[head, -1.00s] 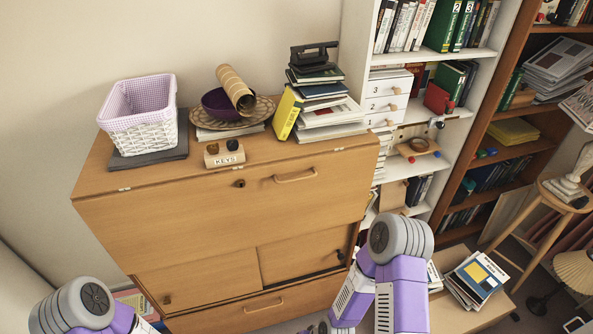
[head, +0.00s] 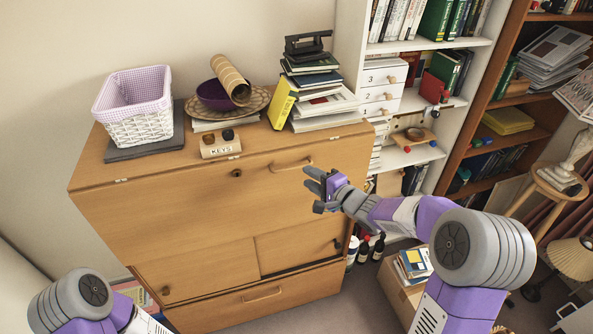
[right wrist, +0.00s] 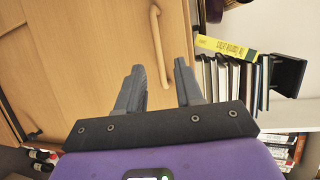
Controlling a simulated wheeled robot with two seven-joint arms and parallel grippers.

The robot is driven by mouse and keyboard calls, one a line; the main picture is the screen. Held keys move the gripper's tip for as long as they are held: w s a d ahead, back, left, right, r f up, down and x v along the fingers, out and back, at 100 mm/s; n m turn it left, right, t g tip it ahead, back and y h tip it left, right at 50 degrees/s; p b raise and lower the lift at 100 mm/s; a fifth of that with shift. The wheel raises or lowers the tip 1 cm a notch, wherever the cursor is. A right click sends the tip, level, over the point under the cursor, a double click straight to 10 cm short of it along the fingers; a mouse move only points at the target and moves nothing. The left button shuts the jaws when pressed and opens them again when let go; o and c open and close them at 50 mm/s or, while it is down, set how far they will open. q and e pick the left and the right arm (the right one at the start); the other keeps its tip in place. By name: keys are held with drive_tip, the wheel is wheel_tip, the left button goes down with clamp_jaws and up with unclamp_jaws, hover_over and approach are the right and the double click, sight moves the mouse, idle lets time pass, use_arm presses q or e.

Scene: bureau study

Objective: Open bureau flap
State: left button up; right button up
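The wooden bureau (head: 95,158) stands against the wall with its front flap (head: 180,208) shut. The flap's wooden bar handle (head: 291,164) is near its top edge, with a dark keyhole (head: 236,173) to the left. My right gripper (head: 312,190) is in front of the flap, just below and right of the handle. In the right wrist view the gripper (right wrist: 157,82) has its fingers apart with nothing between them. The handle (right wrist: 160,48) shows there beyond the fingertips, and I see no contact. Only part of my left arm shows at bottom left; its gripper is out of view.
On the bureau top stand a white basket (head: 139,128), a KEYS box (head: 220,148), a purple bowl (head: 212,96) and a book stack (head: 318,105). A white bookcase (head: 346,40) stands to the right. Bottles (head: 363,250) and a cardboard box (head: 398,293) are on the floor at right.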

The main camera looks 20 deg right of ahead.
drive_tip(key=x, duration=0.6)
drive_tip(key=shift+w+a+f+b, duration=0.15)
drive_tip(key=shift+w+b, duration=0.15)
clamp_jaws()
idle(1.1)
